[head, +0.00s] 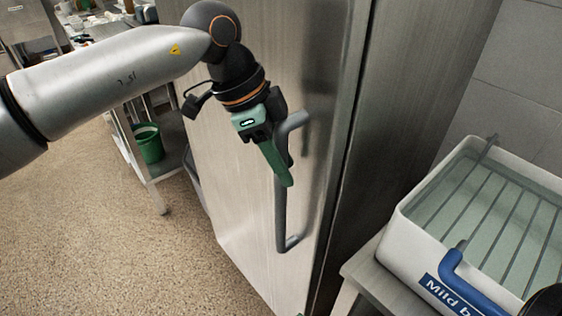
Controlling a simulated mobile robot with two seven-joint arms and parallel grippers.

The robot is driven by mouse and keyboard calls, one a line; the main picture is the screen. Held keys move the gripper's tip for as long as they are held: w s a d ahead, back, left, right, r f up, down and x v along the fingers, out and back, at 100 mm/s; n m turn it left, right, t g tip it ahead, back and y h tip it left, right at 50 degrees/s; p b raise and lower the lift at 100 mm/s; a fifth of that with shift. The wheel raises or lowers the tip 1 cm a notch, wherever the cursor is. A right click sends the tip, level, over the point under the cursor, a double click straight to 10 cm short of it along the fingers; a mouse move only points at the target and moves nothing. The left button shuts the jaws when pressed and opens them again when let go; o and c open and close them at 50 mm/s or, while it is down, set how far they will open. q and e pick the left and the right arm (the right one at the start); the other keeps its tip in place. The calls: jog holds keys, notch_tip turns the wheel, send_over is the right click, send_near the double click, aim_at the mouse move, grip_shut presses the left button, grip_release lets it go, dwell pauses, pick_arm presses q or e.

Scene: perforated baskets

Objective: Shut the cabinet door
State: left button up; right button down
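The cabinet door (235,205) is a tall brushed-steel panel in the middle of the head view. A dark line runs down its right edge, beside the steel cabinet side (405,110); how far the door stands from the frame is hard to tell. A grey vertical bar handle (281,220) is fixed near that edge. My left gripper (286,180), with green fingers pointing down, is at the upper half of the handle and overlaps it. The fingers show side-on, so their gap and any contact with the bar are hidden.
A white basin (402,240) with a wire rack and a blue handle (452,275) stands on a steel counter (362,268) at the lower right. A steel table with a green bucket (149,145) is behind the door at left. The speckled floor (100,240) at lower left is clear.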

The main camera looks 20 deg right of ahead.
pick_arm(q)
jog(key=shift+o, duration=0.7)
jog(key=shift+w+d, duration=0.1)
jog(key=shift+d, duration=0.1)
jog(key=shift+o, duration=1.2)
jog(key=shift+f, duration=0.1)
